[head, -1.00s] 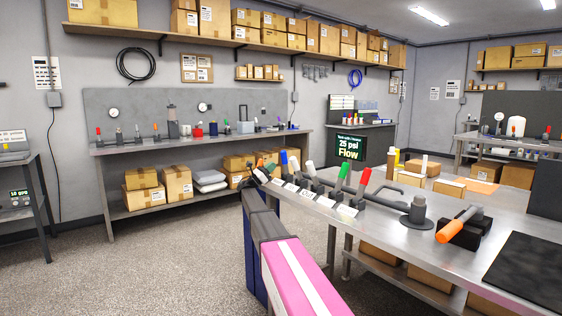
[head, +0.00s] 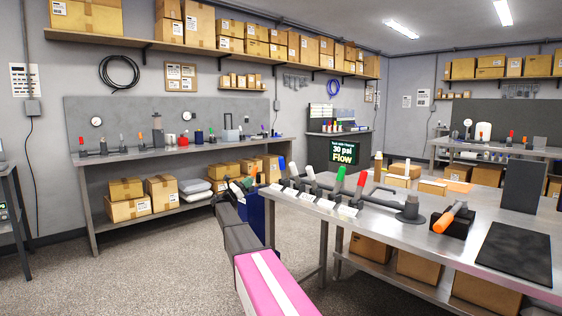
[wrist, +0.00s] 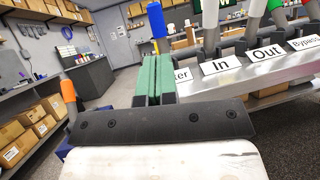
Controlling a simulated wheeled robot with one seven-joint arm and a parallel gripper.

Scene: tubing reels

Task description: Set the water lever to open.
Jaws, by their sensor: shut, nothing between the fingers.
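A blue-handled lever (head: 282,166) stands about upright at the left of the row on the steel bench. In the wrist view the blue handle (wrist: 157,22) rises just behind my green fingers, which hide its base. The label beside it (wrist: 183,75) shows only "er"; the rest is hidden. My gripper (wrist: 154,62) is shut and empty, in front of the blue lever; I cannot tell whether it touches. In the head view my gripper (head: 246,184) is small at the bench's left end.
To the right stand white levers, a green lever (head: 340,174) and a red lever (head: 361,180); labels read "In" (wrist: 220,66), "Out" (wrist: 267,53) and "Bypass". An orange-handled lever (head: 452,214) lies further right. A screen (head: 343,149) reads "30 psi Flow". Floor to the left is clear.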

